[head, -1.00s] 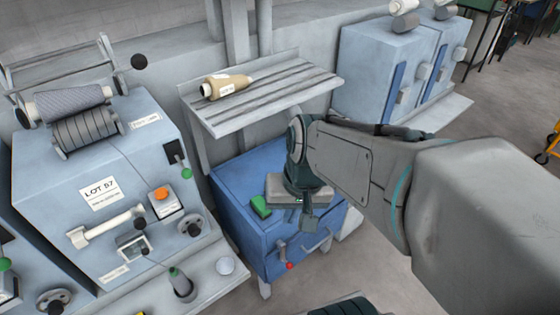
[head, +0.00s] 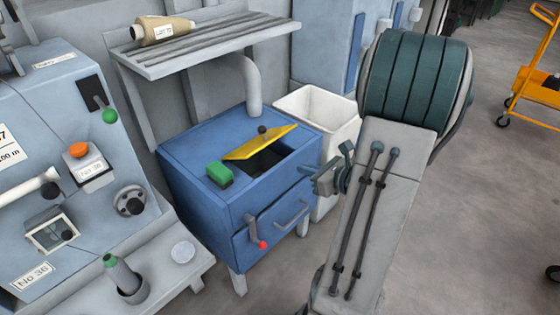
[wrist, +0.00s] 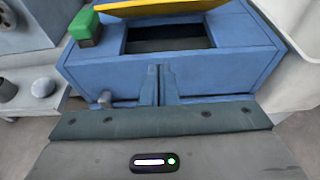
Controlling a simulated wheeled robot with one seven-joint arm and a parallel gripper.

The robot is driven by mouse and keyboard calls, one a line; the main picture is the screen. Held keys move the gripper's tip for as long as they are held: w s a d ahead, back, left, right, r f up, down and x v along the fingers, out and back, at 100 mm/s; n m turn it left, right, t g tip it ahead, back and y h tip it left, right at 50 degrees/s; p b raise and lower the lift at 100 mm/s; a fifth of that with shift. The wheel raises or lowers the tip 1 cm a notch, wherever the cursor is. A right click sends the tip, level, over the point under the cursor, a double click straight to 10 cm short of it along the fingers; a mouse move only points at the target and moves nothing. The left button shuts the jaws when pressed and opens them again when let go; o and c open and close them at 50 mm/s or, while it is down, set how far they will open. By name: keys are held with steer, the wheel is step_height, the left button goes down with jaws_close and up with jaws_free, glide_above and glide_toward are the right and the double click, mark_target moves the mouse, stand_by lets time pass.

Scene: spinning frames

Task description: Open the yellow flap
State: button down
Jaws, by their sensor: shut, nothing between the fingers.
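The yellow flap (head: 261,142) is on top of the blue cabinet (head: 200,195). It stands tilted up with a dark knob on it, and a dark rectangular opening shows beneath it. In the wrist view the flap (wrist: 165,6) is cut by the top edge, above the opening. My gripper (head: 314,180) is at the right front side of the cabinet, apart from the flap. In the wrist view its thin fingers (wrist: 159,72) are together and empty, in front of the cabinet's top edge. Whether they touch the cabinet I cannot tell.
A green block (head: 219,174) sits on the cabinet top beside the flap. A red-knobbed crank (head: 256,232) and a handle are on the cabinet front. A slatted shelf (head: 200,48) hangs above, and a white bin (head: 318,108) stands behind right.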

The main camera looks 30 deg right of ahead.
steer(key=b+x, duration=0.2)
steer(key=x, duration=0.7)
steer(key=shift+f+b, duration=0.15)
steer(key=shift+b, duration=0.15)
steer(key=w+r, duration=0.2)
steer(key=r, duration=0.1)
steer(key=shift+w+a, duration=0.3)
steer(key=shift+a, duration=0.1)
steer(key=shift+w+r, duration=0.1)
steer(key=shift+r, duration=0.15)
steer(key=shift+r, duration=0.15)
